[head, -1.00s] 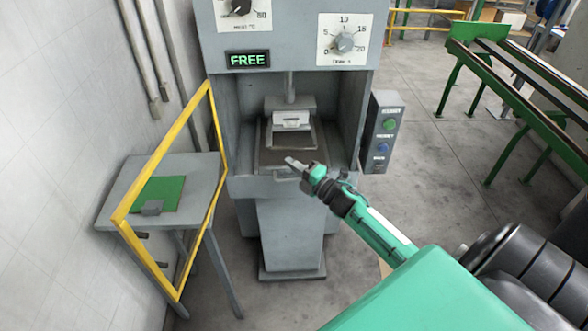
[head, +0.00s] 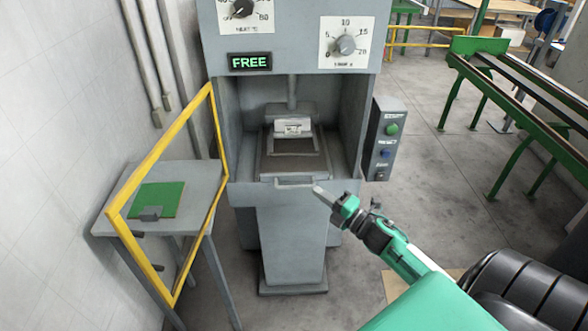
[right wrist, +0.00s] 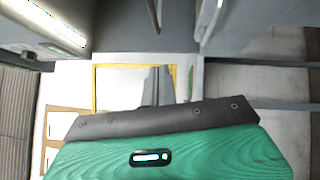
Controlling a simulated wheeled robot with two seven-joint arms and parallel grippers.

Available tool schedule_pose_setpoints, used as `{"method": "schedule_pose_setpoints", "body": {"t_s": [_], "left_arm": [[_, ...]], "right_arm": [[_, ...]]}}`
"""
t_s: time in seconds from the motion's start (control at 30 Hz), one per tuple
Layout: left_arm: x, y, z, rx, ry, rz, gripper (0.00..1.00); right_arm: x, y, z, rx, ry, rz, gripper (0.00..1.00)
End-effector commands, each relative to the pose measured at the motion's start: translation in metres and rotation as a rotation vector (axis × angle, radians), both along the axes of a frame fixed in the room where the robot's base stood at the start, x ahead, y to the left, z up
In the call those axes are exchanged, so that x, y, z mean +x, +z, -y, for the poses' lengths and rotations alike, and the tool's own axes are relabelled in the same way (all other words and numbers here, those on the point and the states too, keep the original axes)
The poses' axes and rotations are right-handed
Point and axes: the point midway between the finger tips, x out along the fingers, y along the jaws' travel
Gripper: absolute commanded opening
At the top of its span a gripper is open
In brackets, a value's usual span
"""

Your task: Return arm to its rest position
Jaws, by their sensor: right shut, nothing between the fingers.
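My right gripper (head: 321,190) is shut and empty. In the head view it stands in front of the press, near the right end of the tray handle and apart from it as far as I can tell. In the right wrist view the closed fingers (right wrist: 157,85) show beyond the dark wrist edge. My green right arm comes in from the lower right of the head view. My left gripper is not in view.
The grey press (head: 290,225) shows FREE on its display (head: 250,62). A control box (head: 385,140) is on its right side. A yellow frame (head: 150,165) borders the grey side table (head: 195,180) with a green mat (head: 160,198). A green-legged conveyor (head: 520,110) stands at right.

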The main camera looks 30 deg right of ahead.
Motion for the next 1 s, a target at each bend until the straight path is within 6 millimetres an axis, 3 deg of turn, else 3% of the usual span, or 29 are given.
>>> {"method": "schedule_pose_setpoints", "body": {"t_s": [0.23, 0.37, 0.47, 0.67, 0.8, 0.87, 1.0], "left_arm": [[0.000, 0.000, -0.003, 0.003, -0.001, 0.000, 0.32], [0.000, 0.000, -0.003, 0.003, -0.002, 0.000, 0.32], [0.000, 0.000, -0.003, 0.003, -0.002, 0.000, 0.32], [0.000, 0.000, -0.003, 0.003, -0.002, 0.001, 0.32], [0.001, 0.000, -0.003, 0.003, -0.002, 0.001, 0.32], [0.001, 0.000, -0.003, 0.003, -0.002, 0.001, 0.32], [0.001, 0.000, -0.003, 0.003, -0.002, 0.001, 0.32]], "right_arm": [[-0.001, -0.002, 0.001, 0.005, -0.003, -0.005, 0.00], [-0.002, -0.036, 0.007, 0.074, -0.038, -0.075, 0.00], [-0.007, -0.094, 0.017, 0.187, -0.103, -0.193, 0.00], [-0.048, -0.242, 0.020, 0.467, -0.282, -0.490, 0.00], [-0.097, -0.338, 0.007, 0.642, -0.417, -0.687, 0.00], [-0.122, -0.376, -0.003, 0.711, -0.478, -0.769, 0.00], [-0.190, -0.455, -0.032, 0.856, -0.629, -0.956, 0.00]]}}
